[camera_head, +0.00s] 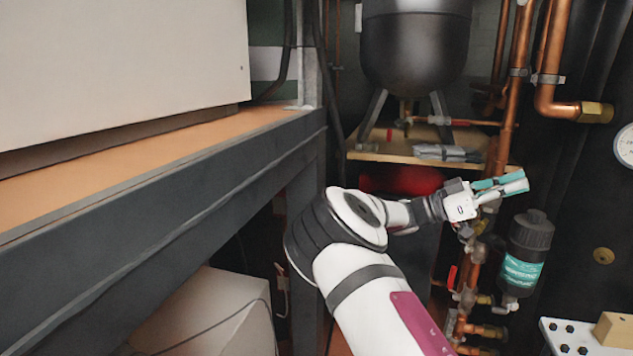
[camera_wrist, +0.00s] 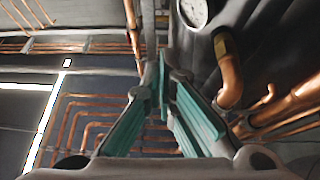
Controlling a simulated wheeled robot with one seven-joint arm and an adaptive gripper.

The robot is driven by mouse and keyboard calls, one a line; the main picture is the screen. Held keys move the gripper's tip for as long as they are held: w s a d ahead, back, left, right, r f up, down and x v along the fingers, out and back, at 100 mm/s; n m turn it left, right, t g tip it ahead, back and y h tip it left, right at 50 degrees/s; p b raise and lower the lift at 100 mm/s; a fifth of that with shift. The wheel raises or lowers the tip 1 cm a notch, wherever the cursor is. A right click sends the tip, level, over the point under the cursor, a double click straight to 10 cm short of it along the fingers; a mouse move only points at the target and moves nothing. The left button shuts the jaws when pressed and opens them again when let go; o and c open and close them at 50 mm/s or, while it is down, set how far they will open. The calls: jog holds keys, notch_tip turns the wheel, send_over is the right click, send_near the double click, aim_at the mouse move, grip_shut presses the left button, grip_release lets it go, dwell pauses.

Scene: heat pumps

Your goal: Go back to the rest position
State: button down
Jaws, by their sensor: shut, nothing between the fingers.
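My gripper (camera_head: 503,186) is at the end of my raised arm, right of the middle in the head view. Its teal-padded fingers point to the right, above and left of a black canister. The wrist view shows the two teal finger pads (camera_wrist: 161,110) close together at their tips, with nothing between them. Copper pipes lie behind the gripper in both views.
A black canister with a teal label (camera_head: 523,259) is mounted below my gripper. Copper pipes (camera_head: 521,75) and a gauge (camera_head: 625,146) are on the right. A dark tank (camera_head: 416,45) stands at the back. A steel-framed shelf (camera_head: 150,205) fills the left.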

jog(key=s+d+f+n+y, duration=0.3)
jog(key=s+y, duration=0.3)
jog(key=s, duration=0.2)
jog(key=s+d+f+n+y, duration=0.2)
jog(key=s+f+y, duration=0.25)
jog(key=s, duration=0.45)
jog(key=s+a+f+n+t+y, duration=0.2)
jog(key=s+a+n+t+y, duration=0.85)
jog(key=s+a+n, duration=1.05)
jog(key=s+a+r+m+p, duration=0.1)
jog(key=a+r+m+p, duration=0.1)
jog(key=r+p, duration=0.6)
jog(key=s+a+r+m+t+y+p, duration=0.1)
jog(key=s+a+r+m+p, duration=0.1)
jog(key=r+p, duration=0.5)
notch_tip(320, 180, up, 2)
jog(key=shift+r+p, duration=0.25)
jog(key=shift+p, duration=0.1)
